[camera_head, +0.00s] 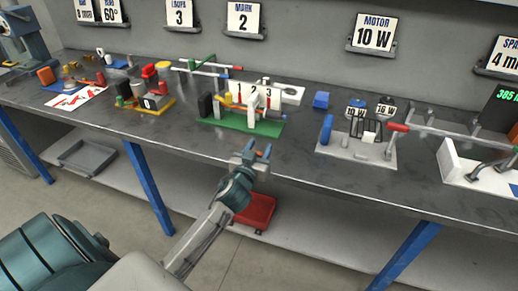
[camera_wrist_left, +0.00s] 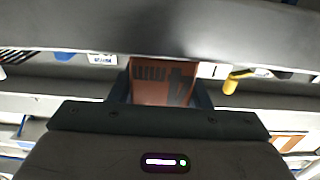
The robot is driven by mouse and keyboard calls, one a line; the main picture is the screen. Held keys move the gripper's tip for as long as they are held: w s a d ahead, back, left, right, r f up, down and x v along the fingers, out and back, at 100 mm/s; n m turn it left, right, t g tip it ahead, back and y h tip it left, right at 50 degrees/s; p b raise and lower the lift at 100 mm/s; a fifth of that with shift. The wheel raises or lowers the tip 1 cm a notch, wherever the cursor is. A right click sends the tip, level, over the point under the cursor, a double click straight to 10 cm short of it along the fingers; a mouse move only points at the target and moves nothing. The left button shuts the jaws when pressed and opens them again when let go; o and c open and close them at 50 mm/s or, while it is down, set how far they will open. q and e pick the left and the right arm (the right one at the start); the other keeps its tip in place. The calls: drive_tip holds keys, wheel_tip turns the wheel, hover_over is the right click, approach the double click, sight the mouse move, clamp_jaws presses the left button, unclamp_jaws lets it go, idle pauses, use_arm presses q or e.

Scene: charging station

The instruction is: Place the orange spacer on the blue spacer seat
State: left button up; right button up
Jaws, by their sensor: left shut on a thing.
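My left gripper (camera_head: 257,152) is in front of the workbench's front edge, below the green-based fixture. It is shut on an orange spacer, of which only a small orange bit (camera_head: 259,154) shows between the blue fingertips. In the left wrist view the orange-brown spacer (camera_wrist_left: 163,80) fills the gap between the dark fingers, with dark marks on its face. I cannot tell for sure which blue thing is the spacer seat. A small blue block (camera_head: 321,100) stands on the bench behind the grey fixture. My right gripper is not in view.
The green-based fixture (camera_head: 240,125) with numbered plates stands on the bench (camera_head: 290,150). To its right are a grey fixture (camera_head: 355,148) with a red-tipped lever and a white unit (camera_head: 470,172). A red tray (camera_head: 256,212) lies on the lower shelf. Bare bench lies between fixtures.

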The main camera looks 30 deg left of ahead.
use_arm(q)
drive_tip(key=shift+f, duration=0.1)
drive_tip(key=shift+f, duration=0.1)
drive_tip(key=o, duration=0.9)
drive_tip(key=shift+o, duration=0.5)
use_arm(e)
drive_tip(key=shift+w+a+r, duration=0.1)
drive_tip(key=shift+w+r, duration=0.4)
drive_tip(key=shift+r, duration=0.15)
